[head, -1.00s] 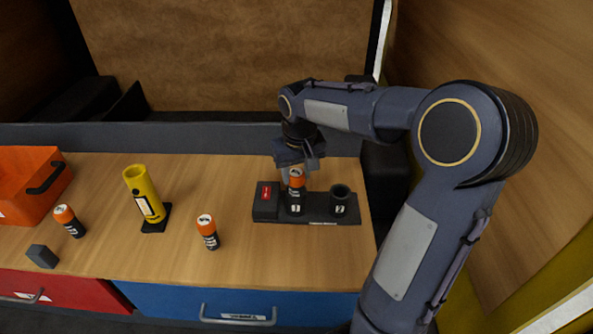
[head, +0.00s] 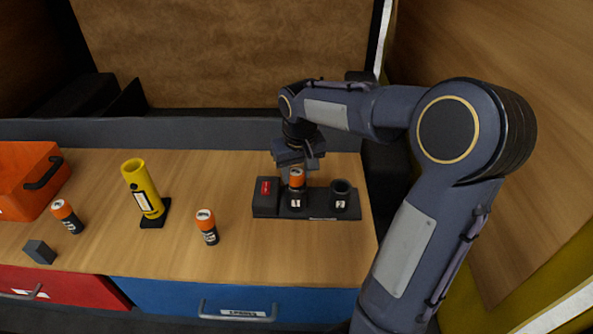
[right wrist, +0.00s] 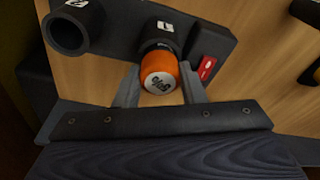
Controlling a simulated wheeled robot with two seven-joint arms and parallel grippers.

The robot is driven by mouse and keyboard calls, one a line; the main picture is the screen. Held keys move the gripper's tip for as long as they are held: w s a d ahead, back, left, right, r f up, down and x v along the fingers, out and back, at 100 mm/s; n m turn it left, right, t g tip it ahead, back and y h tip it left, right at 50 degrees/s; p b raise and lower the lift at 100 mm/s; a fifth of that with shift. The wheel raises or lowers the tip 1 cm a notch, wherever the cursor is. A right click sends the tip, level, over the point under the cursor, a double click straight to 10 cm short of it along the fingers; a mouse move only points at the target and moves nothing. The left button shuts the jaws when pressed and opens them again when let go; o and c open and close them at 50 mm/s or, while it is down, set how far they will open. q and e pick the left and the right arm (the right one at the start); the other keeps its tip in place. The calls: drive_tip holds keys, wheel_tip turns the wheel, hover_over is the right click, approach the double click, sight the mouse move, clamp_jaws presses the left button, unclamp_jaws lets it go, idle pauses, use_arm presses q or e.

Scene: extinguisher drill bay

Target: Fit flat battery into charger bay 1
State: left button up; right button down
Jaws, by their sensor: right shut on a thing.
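The charger (head: 265,208) is a dark block with a red label at its left end and two round bays marked 1 and 2. An orange-topped battery (head: 297,178) stands upright in bay 1 (head: 296,203), its lower part hidden inside. My right gripper (head: 298,167) is above bay 1, shut on this battery. In the right wrist view, the fingers (right wrist: 160,88) lie on both sides of the battery's orange top (right wrist: 160,72). Bay 2 (head: 340,188) is empty; it also shows in the right wrist view (right wrist: 72,28). My left gripper is not in view.
Two more orange-topped batteries stand on the bench, one in the middle (head: 207,227) and one at the left (head: 67,216). A yellow torch-like tube (head: 142,187) stands on a black base. An orange bin (head: 25,180) and a dark grey cube (head: 39,252) are at the left.

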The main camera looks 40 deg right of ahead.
drive_tip(key=shift+f+b, duration=0.45)
drive_tip(key=shift+f, duration=0.15)
drive_tip(key=c, duration=0.8)
unclamp_jaws()
drive_tip(key=shift+c, duration=0.2)
drive_tip(key=shift+s+a+r, duration=0.1)
drive_tip(key=shift+s+r, duration=0.1)
drive_tip(key=shift+r, duration=1.1)
drive_tip(key=shift+s+a+r, duration=0.1)
drive_tip(key=shift+s+r, duration=0.05)
drive_tip(key=shift+r, duration=1.1)
drive_tip(key=shift+s+r, duration=0.2)
drive_tip(key=shift+r, duration=1.1)
